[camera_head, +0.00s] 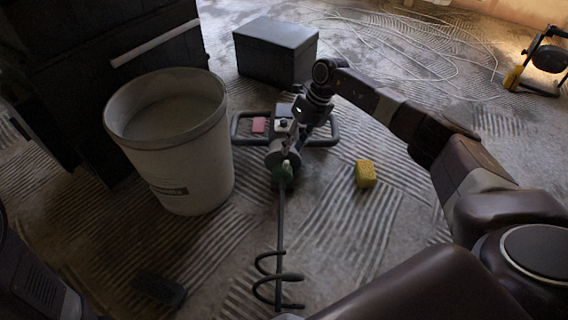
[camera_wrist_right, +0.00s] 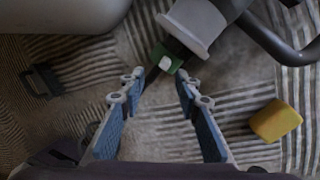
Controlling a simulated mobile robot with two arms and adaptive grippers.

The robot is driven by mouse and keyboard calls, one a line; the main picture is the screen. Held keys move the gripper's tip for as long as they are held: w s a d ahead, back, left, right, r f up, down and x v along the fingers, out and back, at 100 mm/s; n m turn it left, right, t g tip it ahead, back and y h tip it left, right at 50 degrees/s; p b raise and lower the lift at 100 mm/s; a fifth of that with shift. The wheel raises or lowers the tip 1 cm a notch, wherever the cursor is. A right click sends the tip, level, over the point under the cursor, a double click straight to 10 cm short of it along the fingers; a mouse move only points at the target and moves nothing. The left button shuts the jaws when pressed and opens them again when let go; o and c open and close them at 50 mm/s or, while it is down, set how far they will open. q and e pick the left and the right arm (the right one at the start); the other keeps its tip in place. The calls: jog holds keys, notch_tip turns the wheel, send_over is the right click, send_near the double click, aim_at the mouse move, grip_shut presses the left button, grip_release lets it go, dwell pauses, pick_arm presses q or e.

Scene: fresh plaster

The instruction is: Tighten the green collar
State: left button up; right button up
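A paddle mixer lies on the floor, with a grey body and black handlebar frame (camera_head: 318,141) and a dark shaft (camera_head: 280,222) ending in a spiral paddle (camera_head: 277,283). The green collar (camera_head: 286,172) sits where the shaft meets the body. In the right wrist view the green collar (camera_wrist_right: 164,60), with a pale patch on it, lies just beyond the fingertips, between their lines. My right gripper (camera_wrist_right: 159,76) is open, its blue-padded fingers apart and nothing clamped. In the head view the right wrist is above the mixer body. My left gripper is out of view.
A large pale bucket (camera_head: 190,160) stands left of the mixer. A yellow sponge (camera_head: 365,174) lies to the right. A dark case (camera_head: 275,52) stands behind. A dark tool (camera_head: 158,288) lies on the floor at front left. A work lamp (camera_head: 545,58) stands far right.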

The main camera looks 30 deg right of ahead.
aim_at(286, 161)
jog(key=f+n+b, duration=0.2)
jog(key=n, duration=0.1)
jog(key=w+a+f+n+b, duration=0.1)
jog(key=f+n+b, duration=0.1)
jog(key=f+n, duration=0.1)
jog(key=a+f+n+b, duration=0.1)
jog(key=f+n+b, duration=0.2)
jog(key=n, duration=0.2)
jog(key=shift+w+f, duration=0.1)
jog(key=shift+w, duration=0.05)
dwell(0.3)
jog(key=c, duration=0.7)
jog(key=shift+c, duration=0.5)
